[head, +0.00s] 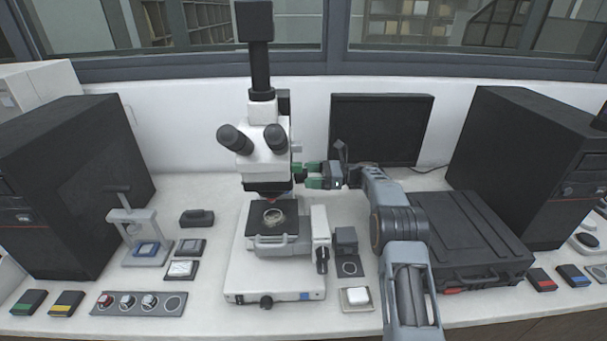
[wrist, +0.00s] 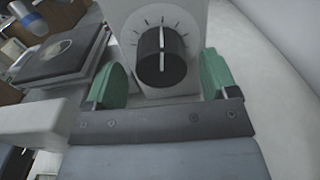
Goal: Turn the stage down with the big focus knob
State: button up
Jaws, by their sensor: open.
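The white and black microscope (head: 262,143) stands mid-bench. Its dark stage (head: 253,226) carries a small round dish (head: 273,216); the stage also shows at the upper left of the wrist view (wrist: 38,68). In the wrist view, a black knob (wrist: 161,67) with a white pointer line sits on a pale face with tick marks. The line points nearly straight up. My gripper (head: 305,175) is at the right side of the microscope, open. Its green fingers stand on either side of the knob, with a narrow gap showing on each side. The knob is hard to make out in the head view.
A black case (head: 465,235) lies right of my arm. A monitor (head: 380,128) stands behind. A smaller control block with a knob (head: 321,255) stands at the microscope's right front. A small stand (head: 137,222) and a row of knobs (head: 138,302) are at left.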

jog(key=shift+a, duration=1.15)
jog(key=shift+c, duration=0.4)
jog(key=c, duration=0.8)
jog(key=shift+c, duration=0.2)
jog(key=shift+f+n, duration=0.1)
jog(key=shift+n, duration=0.2)
